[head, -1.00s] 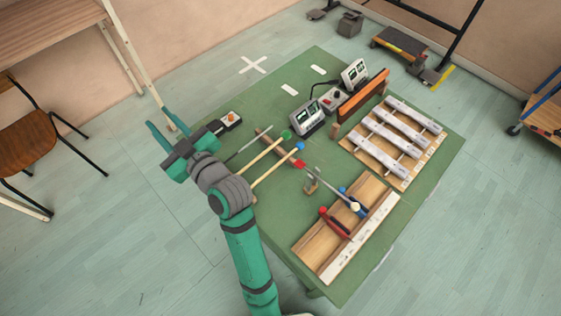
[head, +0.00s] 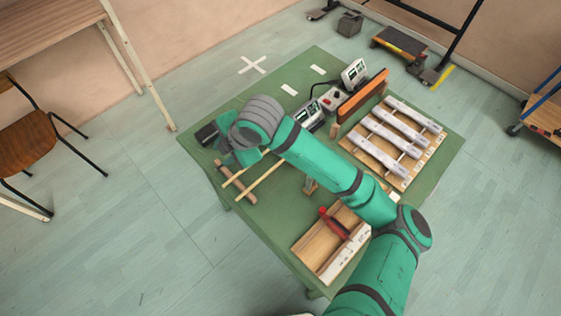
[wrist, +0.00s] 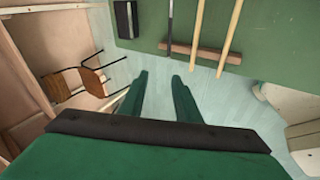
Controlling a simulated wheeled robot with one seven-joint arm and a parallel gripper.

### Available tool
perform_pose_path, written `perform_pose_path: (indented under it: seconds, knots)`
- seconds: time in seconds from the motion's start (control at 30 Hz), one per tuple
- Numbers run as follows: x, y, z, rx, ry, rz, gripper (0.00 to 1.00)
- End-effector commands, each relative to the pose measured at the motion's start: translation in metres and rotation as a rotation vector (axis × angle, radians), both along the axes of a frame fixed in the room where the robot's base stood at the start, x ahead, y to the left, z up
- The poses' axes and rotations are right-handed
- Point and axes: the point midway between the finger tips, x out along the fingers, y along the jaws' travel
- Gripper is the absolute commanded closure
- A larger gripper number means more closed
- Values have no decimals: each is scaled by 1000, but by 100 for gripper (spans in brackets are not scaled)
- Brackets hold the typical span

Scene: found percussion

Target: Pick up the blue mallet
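Two pale wooden mallet sticks lie side by side across a brown wooden bar (head: 246,193) on the green table. The right-hand stick (head: 258,183) seems to be the blue mallet's handle; its head is hidden behind my arm in the head view. In the wrist view this handle (wrist: 231,35) is the rightmost stick at the top, its head out of the picture. The other pale stick (wrist: 197,32) lies just left of it. My gripper (wrist: 158,82) is open and empty, its fingers apart and short of the sticks. In the head view it is mostly hidden behind my arm.
A thin grey stick (wrist: 170,22) and a black box (wrist: 125,19) are left of the mallets. A metal-bar instrument (head: 391,141), grey devices (head: 353,74) and a wooden tray (head: 321,246) holding a red-handled tool share the table. A chair (head: 30,140) stands left.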

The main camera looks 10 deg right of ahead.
Motion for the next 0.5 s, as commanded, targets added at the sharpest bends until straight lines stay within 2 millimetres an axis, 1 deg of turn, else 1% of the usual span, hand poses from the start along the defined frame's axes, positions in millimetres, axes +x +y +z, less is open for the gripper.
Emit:
perform_pose_path:
  seconds: [0.03,0.1,0.2,0.3,0.33,0.4,0.5]
  knots:
    - [-4,-23,-7,-76,23,12,70]
    - [-12,-49,-15,-162,58,33,70]
    - [-22,-80,-23,-256,102,52,70]
    - [-29,-99,-26,-313,133,64,70]
    - [-30,-103,-27,-324,139,66,70]
    - [-32,-108,-31,-338,149,68,70]
    - [-32,-109,-43,-342,155,70,70]
